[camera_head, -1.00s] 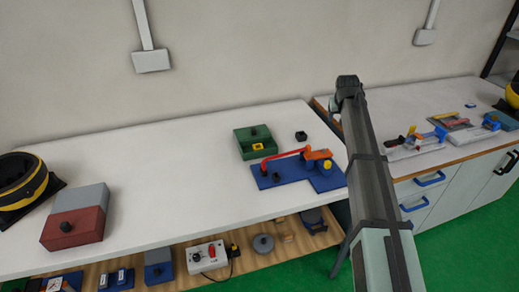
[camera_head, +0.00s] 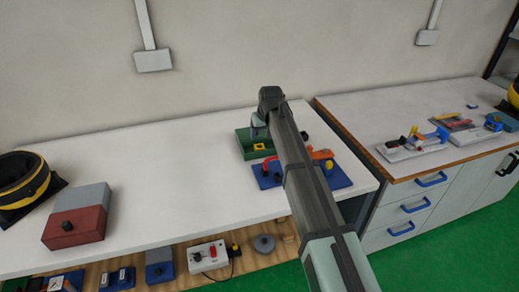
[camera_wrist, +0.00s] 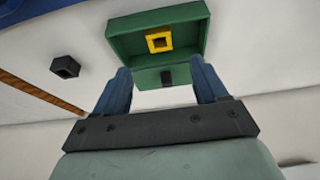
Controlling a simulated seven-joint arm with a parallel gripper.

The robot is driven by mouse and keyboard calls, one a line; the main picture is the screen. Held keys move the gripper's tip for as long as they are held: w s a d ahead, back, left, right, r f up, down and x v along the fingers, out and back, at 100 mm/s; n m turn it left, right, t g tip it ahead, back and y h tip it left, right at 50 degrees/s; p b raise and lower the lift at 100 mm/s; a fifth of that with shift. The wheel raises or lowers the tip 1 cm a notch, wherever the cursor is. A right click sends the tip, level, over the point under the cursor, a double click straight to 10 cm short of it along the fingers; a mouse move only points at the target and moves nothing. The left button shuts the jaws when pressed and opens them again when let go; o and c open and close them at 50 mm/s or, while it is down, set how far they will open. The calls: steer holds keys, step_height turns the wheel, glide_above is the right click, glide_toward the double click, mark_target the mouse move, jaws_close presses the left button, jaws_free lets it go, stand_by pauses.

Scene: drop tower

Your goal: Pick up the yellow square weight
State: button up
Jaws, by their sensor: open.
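The yellow square weight (camera_head: 259,147) is a small yellow block with a dark square centre. It lies in the open green box (camera_head: 243,147) on the white table. In the wrist view the yellow weight (camera_wrist: 159,40) sits inside the green box (camera_wrist: 118,42), ahead of the fingers. My gripper (camera_wrist: 160,64) is open, its two blue fingers apart with nothing held between them. In the head view my gripper (camera_head: 259,132) hangs at the green box's back part, partly hidden by my arm. The weight is apart from the fingers.
A blue base (camera_head: 337,178) with a red lever and orange part stands in front of the box, partly behind my arm. A red and grey box (camera_head: 75,222) stands left; the table between is clear.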

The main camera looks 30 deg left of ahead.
mark_target(259, 147)
steer(key=shift+x, duration=4.9)
steer(key=shift+a+r, duration=0.1)
steer(key=shift+c, duration=0.4)
steer(key=c, duration=1.2)
